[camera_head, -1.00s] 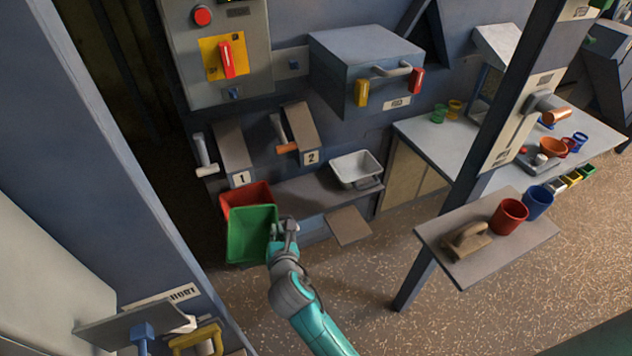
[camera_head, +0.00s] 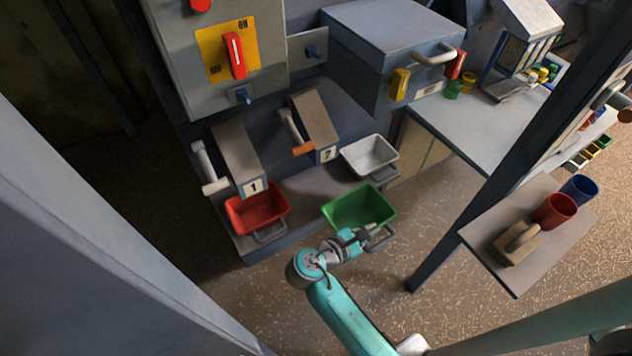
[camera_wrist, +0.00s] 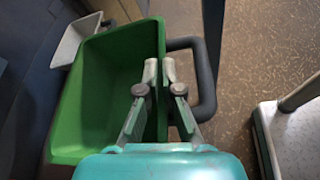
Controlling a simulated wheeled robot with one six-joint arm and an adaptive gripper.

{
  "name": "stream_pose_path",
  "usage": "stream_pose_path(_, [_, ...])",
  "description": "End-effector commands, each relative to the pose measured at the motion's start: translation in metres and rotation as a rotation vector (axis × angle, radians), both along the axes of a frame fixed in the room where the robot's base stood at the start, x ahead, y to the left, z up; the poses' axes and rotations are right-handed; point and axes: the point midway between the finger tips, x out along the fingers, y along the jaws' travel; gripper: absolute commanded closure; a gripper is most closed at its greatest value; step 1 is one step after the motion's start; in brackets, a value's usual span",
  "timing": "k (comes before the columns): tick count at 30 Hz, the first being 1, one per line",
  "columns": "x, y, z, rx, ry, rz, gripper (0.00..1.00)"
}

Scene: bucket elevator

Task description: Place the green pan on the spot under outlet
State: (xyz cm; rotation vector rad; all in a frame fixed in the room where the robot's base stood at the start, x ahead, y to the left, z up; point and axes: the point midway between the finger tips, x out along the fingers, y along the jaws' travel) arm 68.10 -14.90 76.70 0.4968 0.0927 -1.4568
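The green pan (camera_head: 358,210) is in front of the ledge, below and right of outlet 2 (camera_head: 316,122). My gripper (camera_head: 352,238) is shut on the pan's near wall beside its grey handle (camera_head: 381,240). In the wrist view, my gripper's fingers (camera_wrist: 161,72) straddle the rim of the empty green pan (camera_wrist: 95,100). The pan looks held off the floor; its exact height is unclear. A red pan (camera_head: 257,208) sits under outlet 1 (camera_head: 236,155). The ledge (camera_head: 303,192) under outlet 2 is bare where it shows.
A white pan (camera_head: 370,154) stands on the ledge right of outlet 2, close behind the green pan. A dark post (camera_head: 470,222) and a small shelf (camera_head: 520,250) with red and blue cups are to the right. A control box (camera_head: 215,55) hangs above outlet 1.

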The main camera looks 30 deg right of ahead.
Motion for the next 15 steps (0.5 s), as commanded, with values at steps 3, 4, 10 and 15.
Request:
stream_pose_path(3, [0.004, -0.002, 0.001, 0.0, -0.002, -0.025, 1.0])
stream_pose_path(4, [0.008, -0.002, 0.002, 0.0, -0.003, -0.027, 1.0])
stream_pose_path(10, [0.051, -0.001, 0.002, 0.001, -0.002, -0.024, 1.0])
stream_pose_path(15, [0.089, -0.002, 0.002, 0.001, -0.001, -0.025, 1.0])
